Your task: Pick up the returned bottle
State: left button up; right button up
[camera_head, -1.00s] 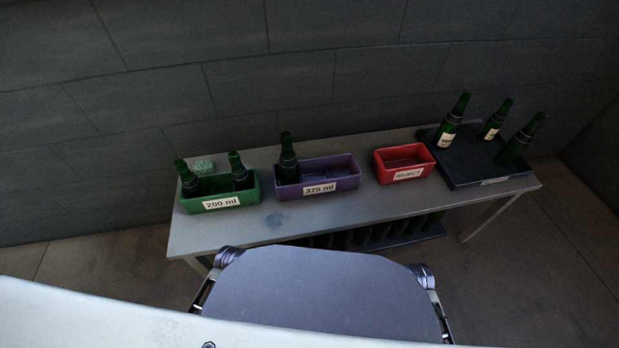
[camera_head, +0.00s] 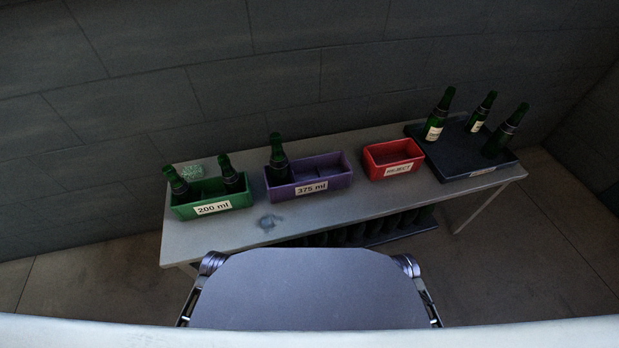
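Three dark green bottles stand on a dark tray (camera_head: 462,166) at the right end of the table: a left one (camera_head: 438,114), a back one (camera_head: 482,112) and a right one (camera_head: 505,131). Two green bottles (camera_head: 177,186) (camera_head: 231,174) stand in the green bin (camera_head: 182,211) labelled 200 ml. One green bottle (camera_head: 278,162) stands in the left part of the purple bin (camera_head: 335,183) labelled 375 ml. I cannot tell which bottle is the returned one. Neither of my grippers shows in the view.
A red bin (camera_head: 376,172) labelled REJECT stands between the purple bin and the tray and looks empty. The grey table's (camera_head: 225,235) front strip is mostly clear, with a dark smudge. Several dark items sit below the table. A wall runs behind.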

aim_at(502, 135)
jog(key=l+z, duration=0.1)
jog(key=z, duration=1.35)
